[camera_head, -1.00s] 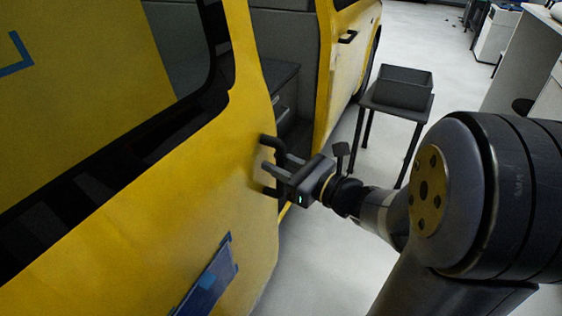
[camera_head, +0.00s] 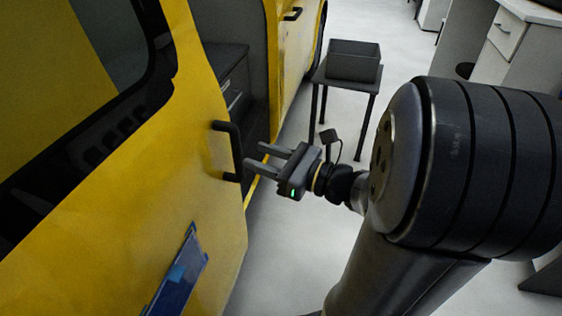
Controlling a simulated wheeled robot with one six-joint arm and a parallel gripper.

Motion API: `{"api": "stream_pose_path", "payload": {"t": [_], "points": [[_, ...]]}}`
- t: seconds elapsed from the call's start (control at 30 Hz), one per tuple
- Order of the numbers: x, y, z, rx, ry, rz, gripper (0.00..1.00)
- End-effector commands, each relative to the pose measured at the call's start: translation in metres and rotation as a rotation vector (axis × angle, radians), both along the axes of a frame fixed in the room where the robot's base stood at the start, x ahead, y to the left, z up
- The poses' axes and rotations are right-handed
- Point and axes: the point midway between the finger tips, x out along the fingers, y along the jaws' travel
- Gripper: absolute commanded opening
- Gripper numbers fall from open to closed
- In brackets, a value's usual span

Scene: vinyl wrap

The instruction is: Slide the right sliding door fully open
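The yellow sliding door (camera_head: 185,190) of the van fills the left of the view. It stands partly open, with a dark opening and grey interior cabinet (camera_head: 230,80) to its right. The door's black handle (camera_head: 236,150) is a vertical bar near the door's right edge. My gripper (camera_head: 254,157) is just right of the handle, with its two fingers pointing left toward it. The fingers are apart with nothing between them. The fingertips look close to the handle but clear of it.
A small dark table (camera_head: 366,86) with a grey bin (camera_head: 353,60) stands behind my gripper. The yellow front door (camera_head: 296,60) is beyond the opening. White cabinets (camera_head: 507,35) stand at the upper right. The pale floor beside the van is open.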

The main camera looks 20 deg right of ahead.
Motion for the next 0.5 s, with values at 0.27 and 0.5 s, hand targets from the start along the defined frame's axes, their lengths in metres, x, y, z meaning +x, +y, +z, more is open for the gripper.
{"api": "stream_pose_path", "payload": {"t": [0.27, 0.5], "points": [[-0.023, -0.021, 0.000, 0.000, 0.000, -0.003, 0.39], [-0.031, -0.027, 0.000, 0.000, 0.000, 0.000, 0.39]]}}
